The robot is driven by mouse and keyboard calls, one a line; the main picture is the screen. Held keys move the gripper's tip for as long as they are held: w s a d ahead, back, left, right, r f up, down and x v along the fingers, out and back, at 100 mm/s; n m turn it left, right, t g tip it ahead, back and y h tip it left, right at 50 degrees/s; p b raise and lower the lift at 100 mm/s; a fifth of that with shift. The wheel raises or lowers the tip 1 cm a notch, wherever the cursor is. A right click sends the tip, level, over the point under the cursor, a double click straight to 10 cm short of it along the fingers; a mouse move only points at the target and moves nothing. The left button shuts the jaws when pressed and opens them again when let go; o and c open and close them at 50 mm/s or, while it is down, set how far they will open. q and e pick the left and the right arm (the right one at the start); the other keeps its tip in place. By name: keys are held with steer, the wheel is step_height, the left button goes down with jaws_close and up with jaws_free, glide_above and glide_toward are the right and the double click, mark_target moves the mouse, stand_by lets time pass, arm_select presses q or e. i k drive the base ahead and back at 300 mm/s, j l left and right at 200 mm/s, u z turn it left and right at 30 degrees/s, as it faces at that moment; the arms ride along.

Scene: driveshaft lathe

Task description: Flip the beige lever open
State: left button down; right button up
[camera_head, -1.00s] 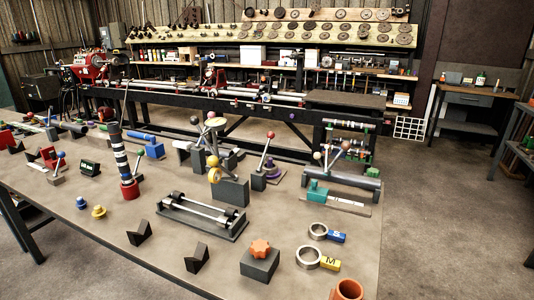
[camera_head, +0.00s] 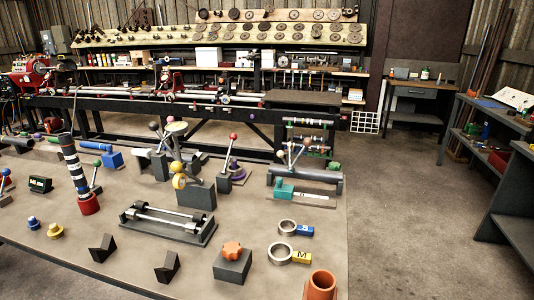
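A lever with a small beige-pink ball (camera_head: 280,154) stands near the back right of the workbench, by a dark horizontal cylinder. It is small, and I cannot tell for sure that it is the beige lever or whether it is open. A red-ball lever (camera_head: 233,137) leans beside a purple base. Neither of my grippers is in view.
The workbench (camera_head: 325,235) holds a shaft on a dark stand (camera_head: 168,222), an orange knob on a block (camera_head: 232,250), metal rings (camera_head: 281,253) and an orange cup (camera_head: 320,284). Open floor (camera_head: 400,215) lies to the right, before a dark shelf (camera_head: 505,195).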

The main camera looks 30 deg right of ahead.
mark_target(280, 155)
steer(key=k+l, duration=0.1)
steer(key=l, duration=0.8)
steer(key=k+l, duration=0.1)
steer(key=l, duration=0.8)
steer(key=k+l, duration=0.1)
steer(key=l, duration=1.65)
steer(key=k+l, duration=0.15)
steer(key=l, duration=0.75)
